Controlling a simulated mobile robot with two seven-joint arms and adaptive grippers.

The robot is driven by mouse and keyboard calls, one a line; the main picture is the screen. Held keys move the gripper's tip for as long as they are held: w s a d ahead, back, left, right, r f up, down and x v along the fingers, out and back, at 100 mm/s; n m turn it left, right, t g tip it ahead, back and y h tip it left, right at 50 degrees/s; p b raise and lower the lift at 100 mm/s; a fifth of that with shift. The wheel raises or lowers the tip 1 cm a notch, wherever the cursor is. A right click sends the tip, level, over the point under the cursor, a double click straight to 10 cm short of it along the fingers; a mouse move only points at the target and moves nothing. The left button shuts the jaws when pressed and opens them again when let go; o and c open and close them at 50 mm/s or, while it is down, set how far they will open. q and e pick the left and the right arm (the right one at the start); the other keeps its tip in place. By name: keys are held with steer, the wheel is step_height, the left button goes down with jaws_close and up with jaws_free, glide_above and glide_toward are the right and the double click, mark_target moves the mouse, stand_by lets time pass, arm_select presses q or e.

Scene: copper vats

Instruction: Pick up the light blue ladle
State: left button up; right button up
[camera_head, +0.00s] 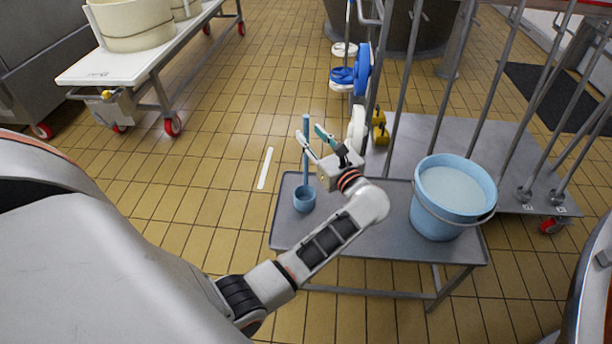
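The light blue ladle (304,199) stands upright at the left side of a small grey metal table (390,205). Its cup is low on the tabletop and its long handle rises from it. My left gripper (309,133) is open, with its two fingers spread and pointing up-left in the picture. The upper handle shows between the two fingertips in this view; I cannot tell whether they touch it or how far apart they are in depth. My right gripper is not in view.
A light blue bucket (453,195) stands on the right of the table. A metal platform cart with upright bars (405,130) is behind it. A white-topped trolley (130,65) with cream tubs is at upper left. A white strip (265,168) lies on the clear tiled floor.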

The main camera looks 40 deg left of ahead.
mark_target(308, 130)
arm_select(q)
steer(key=shift+x, duration=1.9)
steer(key=shift+r, duration=0.1)
jaws_close()
